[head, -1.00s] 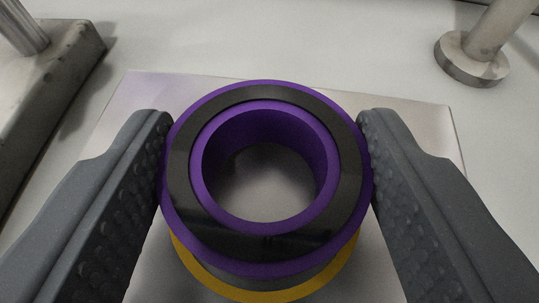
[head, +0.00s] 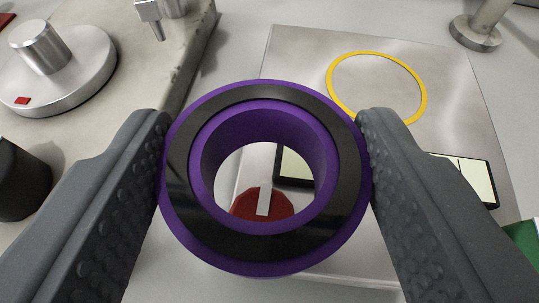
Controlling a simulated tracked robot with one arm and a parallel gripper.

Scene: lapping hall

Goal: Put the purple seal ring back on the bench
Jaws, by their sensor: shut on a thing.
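The purple seal ring (head: 185,225), with a black band on its upper face, is held between the two dark ridged fingers of my gripper (head: 265,165). The fingers press on its left and right sides. It is in the air, and things below show through its hole. Under and beyond it lies a metal plate (head: 300,50) with a yellow circle (head: 420,82) marked on its far part. The ring is nearer the camera and left of the circle. I cannot tell which surface the task calls the bench.
At left is a grey block (head: 185,55) carrying a round metal disc with a knob (head: 75,75). A black cylinder (head: 22,180) stands below it. A red round part (head: 248,203) and pale dark-framed panels (head: 470,178) lie below the ring. A metal post (head: 480,28) stands at far right.

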